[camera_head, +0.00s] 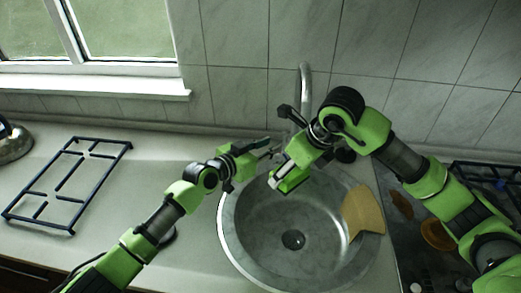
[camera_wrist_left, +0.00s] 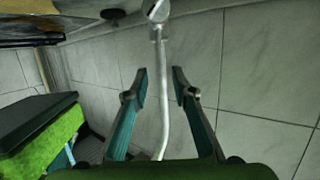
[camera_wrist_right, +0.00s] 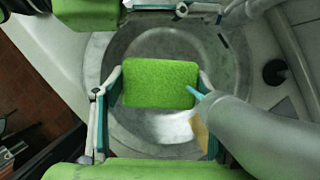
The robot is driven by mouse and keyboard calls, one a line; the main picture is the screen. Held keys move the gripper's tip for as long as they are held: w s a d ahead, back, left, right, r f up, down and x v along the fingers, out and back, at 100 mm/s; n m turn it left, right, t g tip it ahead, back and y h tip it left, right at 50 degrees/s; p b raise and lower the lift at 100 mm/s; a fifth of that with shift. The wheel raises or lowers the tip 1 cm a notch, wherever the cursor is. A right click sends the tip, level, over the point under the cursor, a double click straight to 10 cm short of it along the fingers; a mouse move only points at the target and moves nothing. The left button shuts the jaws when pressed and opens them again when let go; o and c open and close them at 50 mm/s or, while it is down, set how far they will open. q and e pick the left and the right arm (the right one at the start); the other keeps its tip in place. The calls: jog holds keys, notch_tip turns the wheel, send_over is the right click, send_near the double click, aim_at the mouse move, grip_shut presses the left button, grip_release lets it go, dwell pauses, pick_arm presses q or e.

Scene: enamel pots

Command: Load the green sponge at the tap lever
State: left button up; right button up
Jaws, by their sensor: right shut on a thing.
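My right gripper (camera_head: 284,182) is shut on the green sponge (camera_head: 292,180) and holds it above the back of the sink, close to the tap (camera_head: 305,85). In the right wrist view the sponge (camera_wrist_right: 160,82) is a flat green block between the fingers, with the sink below. The tap spout (camera_wrist_right: 265,130) fills the lower right there. My left gripper (camera_head: 268,147) is left of the tap and empty. In the left wrist view its fingers (camera_wrist_left: 160,78) are apart, with the silver tap (camera_wrist_left: 165,90) showing between and beyond them. I cannot clearly make out the tap lever.
The round metal sink (camera_head: 235,240) has a dark drain (camera_head: 293,240). A tan piece (camera_head: 363,212) lies at its right side. A black pan grate (camera_head: 70,185) lies on the left counter, near a metal pot (camera_head: 14,145). The tiled wall (camera_head: 235,90) is close behind the tap.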

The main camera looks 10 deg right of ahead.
aim_at(284, 142)
pick_arm(q)
jog(key=shift+v, duration=1.95)
jog(key=c, duration=0.5)
grip_shut()
jog(key=s+a+r+m+g+y, duration=0.1)
jog(key=s+a+m, duration=0.25)
jog(key=m, duration=1.45)
jog(key=shift+w+r+x, duration=0.15)
jog(key=shift+r+x, duration=0.1)
jog(key=shift+x, duration=1.9)
jog(key=shift+w+r+x, duration=0.15)
jog(key=shift+r+x, duration=0.15)
jog(key=shift+x, duration=1.85)
jog(key=shift+w+r+x, duration=0.15)
jog(key=shift+r+x, duration=0.1)
jog(key=shift+x, duration=1.95)
